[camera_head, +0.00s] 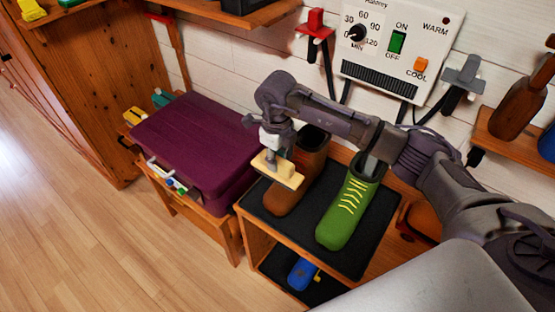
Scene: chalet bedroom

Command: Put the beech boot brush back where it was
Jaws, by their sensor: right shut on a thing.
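The beech boot brush (283,174) is a pale wooden block with a darker underside. My right gripper (272,152) is shut on it from above. In the head view the brush appears in front of the brown boot (285,197), at about the height of its upper part. I cannot tell whether brush and boot touch. A green boot (342,220) with yellow laces stands to the right of the brown one. Both boots are on the black-topped wooden stand (375,250). My left gripper is not in view.
A purple suitcase (190,140) lies on a low wooden bench (217,228) at left. A white dryer panel (400,50) hangs on the wall, with a red bracket (315,22) beside it. A blue item (302,273) sits on the stand's lower shelf. The floor (90,240) at left is clear.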

